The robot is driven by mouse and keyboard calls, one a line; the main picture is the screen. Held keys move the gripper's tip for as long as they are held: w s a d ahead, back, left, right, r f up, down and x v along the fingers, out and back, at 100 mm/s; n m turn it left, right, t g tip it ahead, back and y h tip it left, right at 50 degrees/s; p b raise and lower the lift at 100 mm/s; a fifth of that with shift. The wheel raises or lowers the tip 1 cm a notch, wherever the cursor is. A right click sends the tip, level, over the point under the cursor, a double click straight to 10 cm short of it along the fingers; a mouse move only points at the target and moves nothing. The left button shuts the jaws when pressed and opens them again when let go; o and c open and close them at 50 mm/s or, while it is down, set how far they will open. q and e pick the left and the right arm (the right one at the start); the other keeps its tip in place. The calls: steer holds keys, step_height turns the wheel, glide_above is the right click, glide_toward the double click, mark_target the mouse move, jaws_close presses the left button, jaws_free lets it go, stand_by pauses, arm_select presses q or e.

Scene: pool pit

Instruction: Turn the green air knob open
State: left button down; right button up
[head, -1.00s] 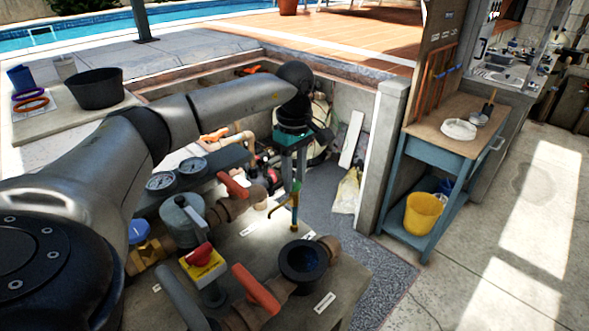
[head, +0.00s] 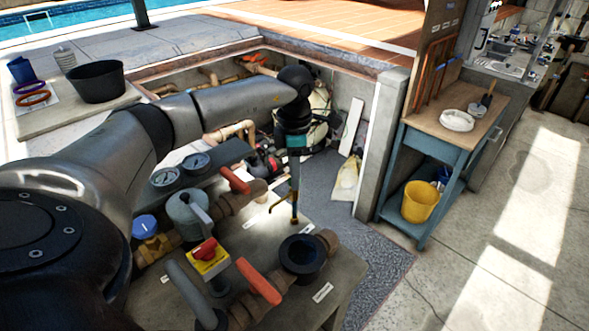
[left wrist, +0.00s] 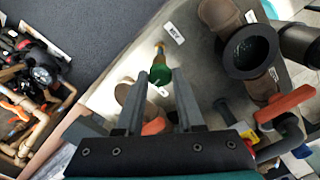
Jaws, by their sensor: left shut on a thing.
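The green air knob (left wrist: 160,75) sits on top of a thin brass stem (left wrist: 158,49), seen between my fingertips in the left wrist view. In the head view the brass stem (head: 294,213) stands upright on the bench behind the dark round port. My left gripper (left wrist: 164,72) comes down from above and is shut on the green knob. In the head view my left gripper (head: 294,178) appears edge-on, so its fingers and the knob are hard to separate there. My right gripper is not in view.
Close by are orange-red valve levers (head: 258,281), a dark round port (head: 302,258), a red-and-yellow switch (head: 208,258) and two gauges (head: 196,162). A blue cart (head: 440,150) with a yellow bucket (head: 420,202) stands right. Floor at right is clear.

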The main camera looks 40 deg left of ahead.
arm_select(q)
steer(key=shift+n, duration=0.7)
steer(key=c, duration=0.5)
jaws_free()
steer(key=shift+r, duration=0.1)
step_height(320, 180, up, 15)
steer(key=shift+r, duration=0.1)
stand_by(0.5)
